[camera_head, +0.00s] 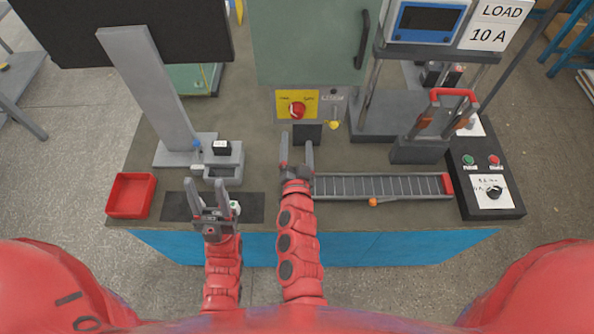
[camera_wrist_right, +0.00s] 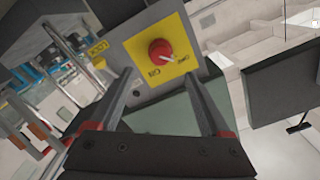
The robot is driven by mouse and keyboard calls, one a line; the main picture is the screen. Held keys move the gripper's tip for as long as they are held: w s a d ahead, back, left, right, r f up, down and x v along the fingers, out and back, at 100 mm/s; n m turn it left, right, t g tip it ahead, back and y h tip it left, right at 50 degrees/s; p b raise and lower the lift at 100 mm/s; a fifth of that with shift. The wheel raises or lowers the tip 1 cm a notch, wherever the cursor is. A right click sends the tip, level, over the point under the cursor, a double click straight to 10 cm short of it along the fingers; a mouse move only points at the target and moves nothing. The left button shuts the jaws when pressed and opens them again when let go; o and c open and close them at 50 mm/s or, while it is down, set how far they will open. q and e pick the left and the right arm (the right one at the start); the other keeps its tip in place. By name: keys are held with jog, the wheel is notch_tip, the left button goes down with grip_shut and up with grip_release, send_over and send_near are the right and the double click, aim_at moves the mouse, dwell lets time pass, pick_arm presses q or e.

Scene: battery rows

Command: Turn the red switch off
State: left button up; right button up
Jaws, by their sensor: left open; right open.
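The red switch (camera_head: 297,110) is a round red knob on a yellow plate (camera_head: 284,104) at the front of the grey-green cabinet. It also shows in the right wrist view (camera_wrist_right: 159,51), with small lettering on the plate and a pale mark on the knob. My right gripper (camera_head: 297,150) is open and empty, just in front of and below the switch, apart from it. In the right wrist view its fingers (camera_wrist_right: 165,100) point toward the plate with the knob between and beyond their tips. My left gripper (camera_head: 206,192) is open over the dark mat, away from the switch.
A key-like yellow item (camera_head: 334,124) hangs right of the plate. A roller track (camera_head: 380,187) and a control box with buttons (camera_head: 486,200) lie to the right. A red bin (camera_head: 131,195) and a grey stand (camera_head: 150,85) are left. A red-handled lever (camera_head: 453,94) stands at right.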

jog(key=s+b, duration=0.1)
jog(key=s, duration=0.6)
jog(key=shift+s, duration=0.3)
jog(key=shift+d, duration=0.1)
